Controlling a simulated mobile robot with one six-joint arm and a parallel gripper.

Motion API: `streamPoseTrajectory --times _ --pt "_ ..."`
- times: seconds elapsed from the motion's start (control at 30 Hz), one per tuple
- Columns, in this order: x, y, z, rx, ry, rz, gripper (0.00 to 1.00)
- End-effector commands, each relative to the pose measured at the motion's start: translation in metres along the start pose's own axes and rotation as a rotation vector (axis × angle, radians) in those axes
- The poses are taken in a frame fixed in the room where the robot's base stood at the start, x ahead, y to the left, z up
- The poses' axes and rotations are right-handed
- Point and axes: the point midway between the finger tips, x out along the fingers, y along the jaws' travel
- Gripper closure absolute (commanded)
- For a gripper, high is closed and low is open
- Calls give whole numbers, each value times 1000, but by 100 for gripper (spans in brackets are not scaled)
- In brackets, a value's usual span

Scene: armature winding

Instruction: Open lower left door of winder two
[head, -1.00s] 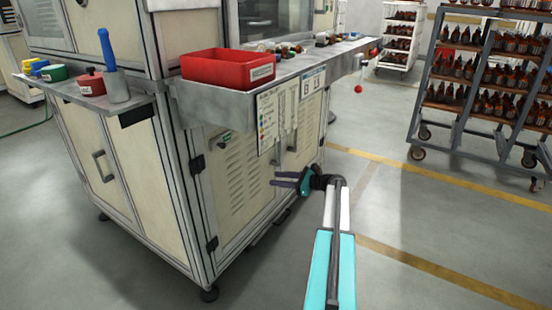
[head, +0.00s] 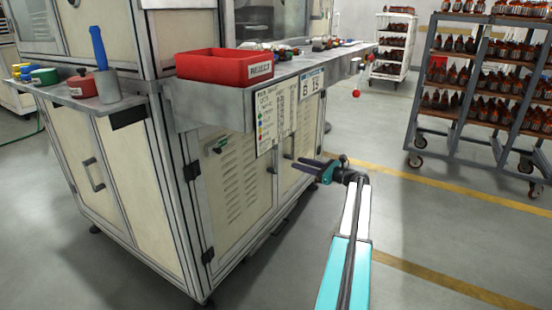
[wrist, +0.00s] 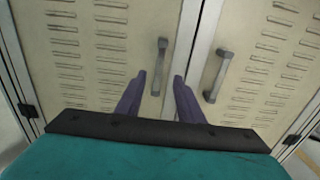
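The lower left door (head: 238,190) of the machine's front is cream with louvre slits and looks shut. In the wrist view this door (wrist: 110,50) has a grey vertical bar handle (wrist: 160,55) near the middle seam. My gripper (head: 295,162) is in front of the lower doors, its purple fingers pointing at them. In the wrist view my gripper (wrist: 159,76) is open, and the left door's handle shows between its fingertips. I cannot tell how far the fingers are from the handle. The lower right door (wrist: 265,75) is shut, with its own handle (wrist: 217,75).
A grey shelf juts out above the doors, with a red reject bin (head: 225,66) on it. Label sheets (head: 278,120) hang from its edge. A rod with a red ball (head: 356,93) sticks out at right. A rack (head: 480,90) stands at far right. The floor between is clear.

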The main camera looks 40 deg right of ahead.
Motion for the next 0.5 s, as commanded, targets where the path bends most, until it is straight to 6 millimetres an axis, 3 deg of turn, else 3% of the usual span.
streamPoseTrajectory --times 0.5 --pt "67 -1 -3 -1 0 0 66"
